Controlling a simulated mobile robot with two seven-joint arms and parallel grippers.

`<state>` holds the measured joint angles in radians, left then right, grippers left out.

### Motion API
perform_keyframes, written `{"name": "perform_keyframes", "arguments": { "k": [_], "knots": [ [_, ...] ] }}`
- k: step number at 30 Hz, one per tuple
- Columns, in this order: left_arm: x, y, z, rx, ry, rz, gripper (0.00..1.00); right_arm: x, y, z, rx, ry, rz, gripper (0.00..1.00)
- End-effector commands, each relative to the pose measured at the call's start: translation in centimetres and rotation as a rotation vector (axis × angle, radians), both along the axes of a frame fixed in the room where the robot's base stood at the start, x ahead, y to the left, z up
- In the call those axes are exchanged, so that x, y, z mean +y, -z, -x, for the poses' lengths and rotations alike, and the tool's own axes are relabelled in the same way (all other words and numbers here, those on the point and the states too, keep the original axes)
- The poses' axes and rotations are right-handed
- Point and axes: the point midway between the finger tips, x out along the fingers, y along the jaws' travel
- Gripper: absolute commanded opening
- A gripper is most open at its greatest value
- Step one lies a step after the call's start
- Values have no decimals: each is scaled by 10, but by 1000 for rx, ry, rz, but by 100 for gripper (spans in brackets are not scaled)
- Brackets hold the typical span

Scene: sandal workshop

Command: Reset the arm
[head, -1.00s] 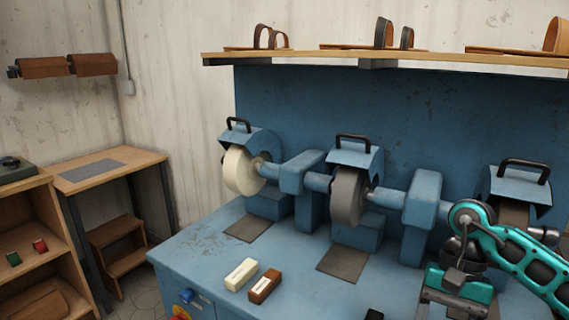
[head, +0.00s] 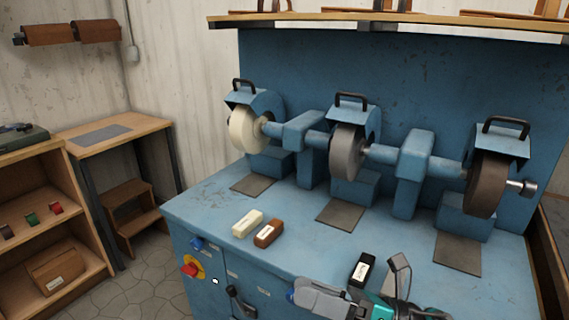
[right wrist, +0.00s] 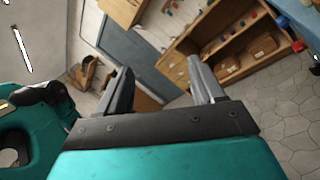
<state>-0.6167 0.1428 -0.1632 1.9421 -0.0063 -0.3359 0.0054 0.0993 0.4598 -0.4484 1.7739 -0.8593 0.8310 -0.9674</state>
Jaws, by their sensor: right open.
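My right gripper (head: 345,290) is low in the head view, in front of the blue machine bench's front edge, with part of the teal arm behind it. In the right wrist view its two grey fingers (right wrist: 165,92) stand wide apart with nothing between them. They point toward the floor and the wooden shelves. My left gripper is not in view.
The blue bench (head: 210,215) carries a cream wheel (head: 243,130), a grey wheel (head: 346,152) and a dark brown wheel (head: 486,185). A wooden shelf unit (head: 60,170) stands left.

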Motion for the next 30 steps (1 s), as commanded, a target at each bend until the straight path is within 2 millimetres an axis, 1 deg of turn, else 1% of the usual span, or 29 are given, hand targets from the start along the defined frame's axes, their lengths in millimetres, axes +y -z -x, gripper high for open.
{"name": "perform_keyframes", "arguments": {
  "k": [1,2,3,4,5,6,8,9,11,12,15,18,21,24,30],
  "knots": [
    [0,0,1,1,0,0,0,-6,5,-6,189,84,-122,68],
    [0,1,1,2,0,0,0,-13,8,-11,308,135,-198,68],
    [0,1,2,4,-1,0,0,-23,16,-17,465,201,-299,68],
    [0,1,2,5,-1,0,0,-32,24,-21,584,250,-377,68],
    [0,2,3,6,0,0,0,-41,35,-23,705,297,-457,68],
    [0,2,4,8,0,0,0,-54,51,-24,864,360,-566,68],
    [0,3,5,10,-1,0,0,-74,80,-21,1100,453,-732,68],
    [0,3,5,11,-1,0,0,-87,103,-15,1254,514,-847,68],
    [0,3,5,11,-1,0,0,-103,136,0,1468,602,-1014,68],
    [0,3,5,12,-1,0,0,-112,158,14,1597,658,-1120,68],
    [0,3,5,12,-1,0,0,-126,199,47,1839,771,-1339,68],
    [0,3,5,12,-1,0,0,-132,224,73,1986,847,-1486,68],
    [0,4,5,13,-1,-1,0,-134,236,87,2058,886,-1564,68],
    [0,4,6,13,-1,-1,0,-134,239,91,2080,897,-1589,68],
    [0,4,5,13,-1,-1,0,-134,239,91,2078,897,-1585,68]
  ]
}}
